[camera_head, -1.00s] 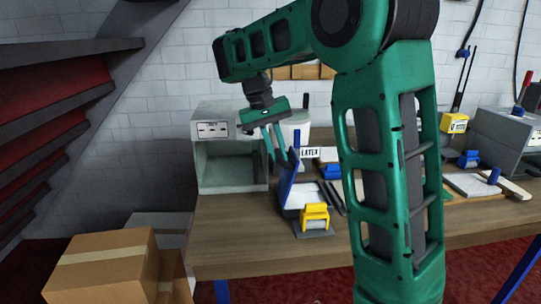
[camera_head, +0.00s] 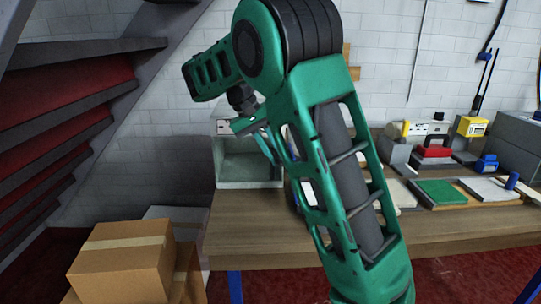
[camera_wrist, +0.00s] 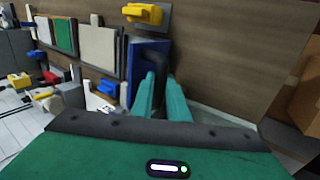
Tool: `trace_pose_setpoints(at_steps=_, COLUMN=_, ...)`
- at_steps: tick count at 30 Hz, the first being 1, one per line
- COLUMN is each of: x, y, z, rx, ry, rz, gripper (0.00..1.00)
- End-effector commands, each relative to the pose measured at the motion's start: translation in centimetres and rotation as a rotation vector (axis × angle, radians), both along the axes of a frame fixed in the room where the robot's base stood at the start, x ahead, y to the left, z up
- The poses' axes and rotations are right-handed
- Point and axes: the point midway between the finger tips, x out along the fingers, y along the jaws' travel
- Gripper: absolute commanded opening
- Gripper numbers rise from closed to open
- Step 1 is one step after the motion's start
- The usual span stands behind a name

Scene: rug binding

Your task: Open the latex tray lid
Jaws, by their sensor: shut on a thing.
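The latex tray lid is a blue panel (camera_wrist: 147,60) with a dark curved handle (camera_wrist: 156,68) in the wrist view. My gripper (camera_wrist: 163,100) is shut on this handle, with its green fingers on either side. In the head view my gripper (camera_head: 270,150) is in front of the grey box's right side. My arm hides most of the latex tray and lid there, so I cannot tell the lid's angle now.
A yellow-handled tool (camera_wrist: 143,13) on a grey plate lies close to the lid. White and green panels (camera_wrist: 64,36) lie in a row on the table. An open grey box (camera_head: 248,170) stands at the table's left end. Cardboard boxes (camera_head: 120,262) sit on the floor.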

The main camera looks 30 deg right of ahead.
Motion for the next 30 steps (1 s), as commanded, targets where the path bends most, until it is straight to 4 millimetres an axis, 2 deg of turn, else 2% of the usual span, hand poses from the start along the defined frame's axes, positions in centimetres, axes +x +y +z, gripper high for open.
trace_pose_setpoints(at_steps=11, x=0.2, y=-0.2, z=0.1, rx=-0.001, ry=-0.005, rz=0.004, gripper=0.0)
trace_pose_setpoints(at_steps=12, x=0.2, y=-0.2, z=0.1, rx=-0.001, ry=-0.005, rz=0.004, gripper=0.18)
trace_pose_setpoints(at_steps=14, x=0.2, y=-0.2, z=0.1, rx=-0.002, ry=-0.005, rz=0.003, gripper=0.33)
trace_pose_setpoints(at_steps=25, x=0.1, y=-0.2, z=0.2, rx=-0.001, ry=-0.003, rz=-0.002, gripper=0.33)
trace_pose_setpoints(at_steps=30, x=0.5, y=0.4, z=1.3, rx=-0.003, ry=-0.001, rz=-0.002, gripper=0.33)
